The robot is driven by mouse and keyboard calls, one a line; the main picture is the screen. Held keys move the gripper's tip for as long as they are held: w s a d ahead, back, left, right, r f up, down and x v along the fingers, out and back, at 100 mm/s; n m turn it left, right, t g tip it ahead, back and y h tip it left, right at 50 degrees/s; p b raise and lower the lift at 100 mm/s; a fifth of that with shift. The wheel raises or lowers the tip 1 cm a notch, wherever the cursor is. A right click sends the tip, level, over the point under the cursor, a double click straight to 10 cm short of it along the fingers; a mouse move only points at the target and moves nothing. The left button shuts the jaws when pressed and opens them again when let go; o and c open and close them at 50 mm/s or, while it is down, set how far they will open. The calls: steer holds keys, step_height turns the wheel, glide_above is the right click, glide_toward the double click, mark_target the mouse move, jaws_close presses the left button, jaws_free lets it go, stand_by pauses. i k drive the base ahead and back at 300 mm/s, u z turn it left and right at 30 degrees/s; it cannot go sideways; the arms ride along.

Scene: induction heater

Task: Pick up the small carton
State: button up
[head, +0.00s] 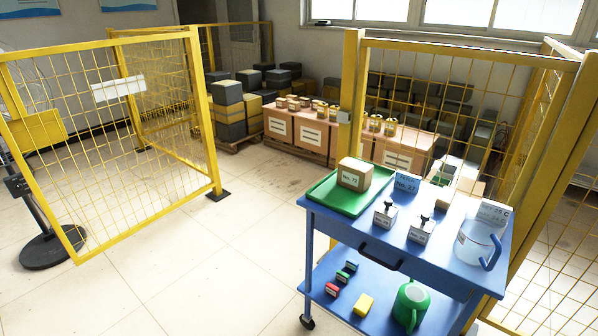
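A small brown carton (354,174) with a white label reading "No. 22" sits upright on a green tray (325,197). The tray lies on the left end of the top of a blue cart (353,228). Nothing covers the carton from this view. My gripper is not in view, so its state does not show.
On the cart top stand a blue labelled block (406,185), two small stamp-like items (384,214) (420,230) and a clear jug with a blue handle (478,245). A green watering can (411,303) is on the lower shelf.

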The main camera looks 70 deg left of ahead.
mark_target(355, 174)
steer(key=u, duration=2.1)
steer(key=i, duration=1.9)
steer(key=u, duration=0.05)
